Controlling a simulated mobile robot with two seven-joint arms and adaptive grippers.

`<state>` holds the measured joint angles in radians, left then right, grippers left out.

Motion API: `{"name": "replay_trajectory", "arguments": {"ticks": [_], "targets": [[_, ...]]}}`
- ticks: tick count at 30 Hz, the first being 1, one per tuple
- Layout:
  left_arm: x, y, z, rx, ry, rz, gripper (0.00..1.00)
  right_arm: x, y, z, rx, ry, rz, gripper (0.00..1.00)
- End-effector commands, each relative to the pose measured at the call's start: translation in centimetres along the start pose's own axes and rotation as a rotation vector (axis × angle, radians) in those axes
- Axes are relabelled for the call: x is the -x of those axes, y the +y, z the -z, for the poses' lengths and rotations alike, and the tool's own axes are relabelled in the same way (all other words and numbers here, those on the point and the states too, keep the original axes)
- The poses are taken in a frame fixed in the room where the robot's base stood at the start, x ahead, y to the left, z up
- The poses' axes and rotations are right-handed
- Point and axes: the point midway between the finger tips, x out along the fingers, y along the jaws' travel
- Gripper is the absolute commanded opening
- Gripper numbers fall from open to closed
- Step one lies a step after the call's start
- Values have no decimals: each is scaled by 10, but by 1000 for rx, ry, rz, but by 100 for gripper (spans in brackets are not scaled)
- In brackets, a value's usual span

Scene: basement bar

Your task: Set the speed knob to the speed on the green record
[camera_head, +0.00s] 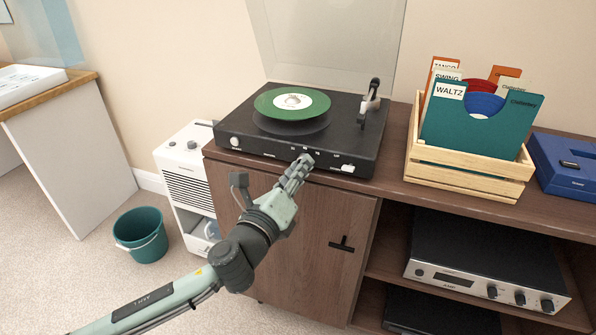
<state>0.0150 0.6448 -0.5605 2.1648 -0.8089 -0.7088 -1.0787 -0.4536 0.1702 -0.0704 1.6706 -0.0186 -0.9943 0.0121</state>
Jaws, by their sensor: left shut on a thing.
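The black turntable (228,128) stands on the wooden cabinet with its clear lid raised. The green record (268,103) with a white label (292,101) lies on it; the label's print is too small to read. My left gripper (302,161) is at the middle of the turntable's front face, under small white marks. Its fingers are shut on the speed knob, which they hide, so its setting cannot be told. A round white knob (235,142) is at the front left and a white button (348,168) at the front right. My right gripper is out of view.
The tonearm (371,100) stands at the turntable's right. A wooden crate (470,184) of record sleeves and a blue case (567,178) are further right. An amplifier (480,284) sits on the shelf below. A white appliance (190,180) and green bucket (141,240) stand left.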

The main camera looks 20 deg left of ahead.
Motion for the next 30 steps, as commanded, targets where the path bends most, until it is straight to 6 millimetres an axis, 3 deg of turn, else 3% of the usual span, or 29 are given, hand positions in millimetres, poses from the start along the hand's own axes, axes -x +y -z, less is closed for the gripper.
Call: {"name": "replay_trajectory", "arguments": {"ticks": [7,30], "targets": [[0,1,2,236,-12,4,0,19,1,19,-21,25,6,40],[0,-1,1,969,-48,22,0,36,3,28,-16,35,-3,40]]}}
